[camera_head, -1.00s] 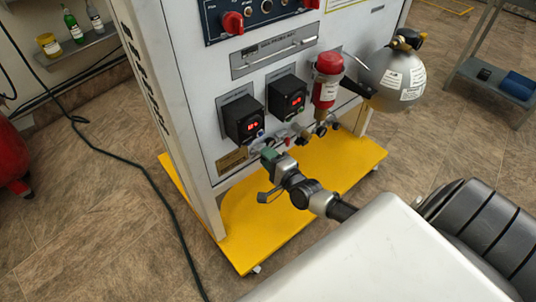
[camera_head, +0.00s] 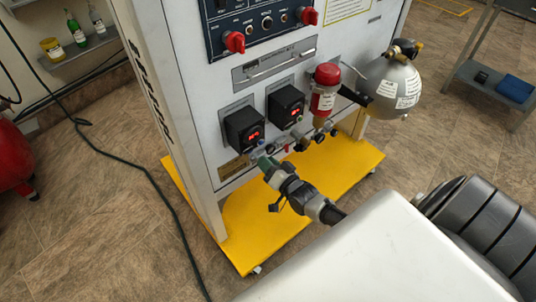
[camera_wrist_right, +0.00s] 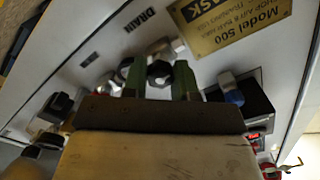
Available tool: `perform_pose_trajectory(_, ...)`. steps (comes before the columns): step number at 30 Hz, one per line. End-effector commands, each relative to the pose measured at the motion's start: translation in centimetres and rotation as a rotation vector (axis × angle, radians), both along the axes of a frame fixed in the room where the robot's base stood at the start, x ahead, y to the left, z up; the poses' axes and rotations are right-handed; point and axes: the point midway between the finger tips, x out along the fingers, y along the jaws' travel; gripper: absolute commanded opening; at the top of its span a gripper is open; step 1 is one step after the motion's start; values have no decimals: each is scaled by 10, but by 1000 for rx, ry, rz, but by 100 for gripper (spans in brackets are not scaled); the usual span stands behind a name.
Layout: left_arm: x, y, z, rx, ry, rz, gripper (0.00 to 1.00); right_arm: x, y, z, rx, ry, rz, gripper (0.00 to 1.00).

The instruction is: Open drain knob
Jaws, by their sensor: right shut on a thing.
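My right gripper (camera_head: 265,162) reaches the lower front of the panel, below the left display box. Its green fingers stand on both sides of the drain knob in the right wrist view, shut on it. In the head view the gripper hides the knob. My left gripper is in neither view.
Two black display boxes (camera_head: 244,130) (camera_head: 286,104) and a red-topped filter (camera_head: 325,90) project close above the gripper. Other fittings (camera_head: 319,136) sit to its right. A silver tank (camera_head: 394,85) hangs at the right. The yellow base (camera_head: 245,225) extends below.

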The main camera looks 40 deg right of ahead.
Motion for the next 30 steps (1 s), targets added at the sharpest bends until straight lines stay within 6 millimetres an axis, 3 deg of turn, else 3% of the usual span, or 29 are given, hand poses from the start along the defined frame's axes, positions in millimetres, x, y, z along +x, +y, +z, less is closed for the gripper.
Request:
perform_pose_trajectory(15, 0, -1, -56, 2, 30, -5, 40, -1, 2, 0, -488, -35, 0, 4)
perform_pose_trajectory(30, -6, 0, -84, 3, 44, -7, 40, -1, 3, -1, -959, -72, 1, 4)
